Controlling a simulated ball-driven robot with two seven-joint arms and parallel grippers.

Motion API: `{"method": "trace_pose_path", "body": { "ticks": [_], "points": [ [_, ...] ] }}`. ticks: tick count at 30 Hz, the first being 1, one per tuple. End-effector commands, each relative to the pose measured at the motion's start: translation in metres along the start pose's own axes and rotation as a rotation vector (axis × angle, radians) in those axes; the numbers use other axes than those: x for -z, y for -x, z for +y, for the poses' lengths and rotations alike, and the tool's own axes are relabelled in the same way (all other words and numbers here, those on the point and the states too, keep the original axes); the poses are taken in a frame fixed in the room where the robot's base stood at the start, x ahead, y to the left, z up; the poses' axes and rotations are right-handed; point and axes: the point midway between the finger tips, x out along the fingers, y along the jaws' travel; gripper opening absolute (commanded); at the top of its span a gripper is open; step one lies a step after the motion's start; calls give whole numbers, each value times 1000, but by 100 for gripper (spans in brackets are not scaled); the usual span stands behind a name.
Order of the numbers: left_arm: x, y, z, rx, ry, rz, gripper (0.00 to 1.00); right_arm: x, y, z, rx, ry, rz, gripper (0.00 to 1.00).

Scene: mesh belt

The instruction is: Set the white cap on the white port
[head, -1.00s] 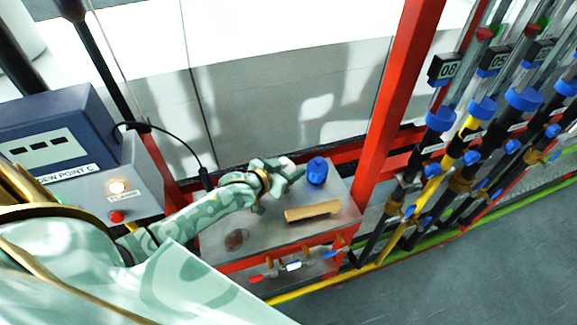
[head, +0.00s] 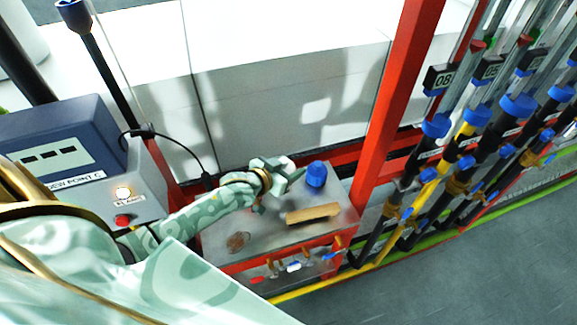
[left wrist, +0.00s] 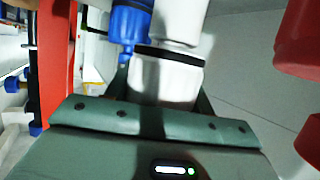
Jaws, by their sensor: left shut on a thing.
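In the left wrist view, a white cylindrical piece, the white cap (left wrist: 166,82), sits between the fingers of my left gripper (left wrist: 163,92), which is shut on it. A black band crosses its upper part. A second white cylinder (left wrist: 181,22) shows directly beyond it, in line; whether it is the white port, and whether the two touch, I cannot tell. In the head view my left gripper (head: 288,179) is over the back of a grey metal bench (head: 268,252), just left of a blue cap (head: 316,174). The white cap cannot be made out there.
A wooden block (head: 312,213) and a brown round patch (head: 238,242) lie on the bench top. Small valves (head: 293,266) line its front. A red post (head: 396,100) and several dark and yellow pipes stand at right. A control box (head: 135,180) stands at left.

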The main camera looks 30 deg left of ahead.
Motion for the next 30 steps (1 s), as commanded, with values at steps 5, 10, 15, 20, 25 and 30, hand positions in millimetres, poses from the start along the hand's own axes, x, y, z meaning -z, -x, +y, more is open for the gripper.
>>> {"method": "trace_pose_path", "body": {
  "ticks": [5, 10, 15, 20, 25, 30],
  "points": [
    [0, 0, 0, 0, 0, 1, 31, 0, 0, 0, 1, 0, 0, 36],
    [1, 0, 0, -1, -1, 1, 31, 0, 2, 0, 0, -1, 0, 36],
    [2, 0, 0, -5, -3, 2, 31, 1, 5, 0, 0, 0, 1, 36],
    [0, 0, 0, -6, -3, 2, 31, 1, 5, 0, 0, 0, 1, 36],
    [0, 0, 0, -6, -2, 1, 31, 1, 5, 0, 0, 0, 1, 36],
    [1, 0, 0, -6, -2, 1, 31, 1, 6, 0, 0, 0, 1, 36]
  ]
}}
